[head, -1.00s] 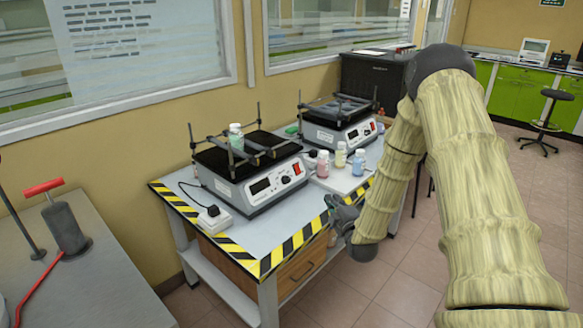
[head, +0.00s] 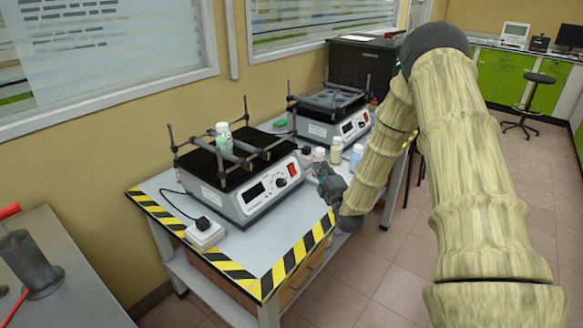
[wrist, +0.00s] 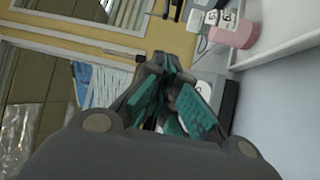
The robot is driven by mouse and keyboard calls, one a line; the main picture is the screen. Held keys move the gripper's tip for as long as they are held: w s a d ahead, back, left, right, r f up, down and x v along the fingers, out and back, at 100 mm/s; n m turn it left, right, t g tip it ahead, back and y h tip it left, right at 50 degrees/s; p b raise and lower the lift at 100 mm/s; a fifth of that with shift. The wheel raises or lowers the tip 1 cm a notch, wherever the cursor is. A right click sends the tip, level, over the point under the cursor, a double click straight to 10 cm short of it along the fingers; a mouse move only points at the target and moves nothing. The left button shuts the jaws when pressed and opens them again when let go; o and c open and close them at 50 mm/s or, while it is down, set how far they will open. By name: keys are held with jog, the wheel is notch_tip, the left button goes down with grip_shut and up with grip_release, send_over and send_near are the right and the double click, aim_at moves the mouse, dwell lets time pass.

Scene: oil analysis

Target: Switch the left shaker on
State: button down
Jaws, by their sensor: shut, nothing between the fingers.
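The left shaker (head: 228,201) stands on the near table, a white box with a black top and a clamp frame. Its front carries a dark display, a black knob (head: 281,183) and a red switch (head: 292,169). In the wrist view the teal-padded fingers (wrist: 166,68) are together and empty. They hide part of what is behind them, so I cannot make out the switch there.
A second shaker (head: 322,127) stands behind. Small bottles, one white-capped (head: 336,150) and one blue-capped (head: 356,156), stand near my gripper. A white socket block (head: 205,235) lies at the left. The table front (head: 262,250) is clear.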

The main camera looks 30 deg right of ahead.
aim_at(293, 170)
jog(key=w+a+f+b, duration=0.2)
jog(key=w+f+b, duration=0.1)
jog(key=w, duration=0.4)
jog(key=shift+a+b, duration=0.4)
jog(key=shift+b, duration=0.05)
jog(key=shift+w+a, duration=0.1)
jog(key=shift+w, duration=0.05)
dwell(1.3)
jog(key=shift+w+a+f, duration=0.1)
jog(key=shift+w, duration=0.1)
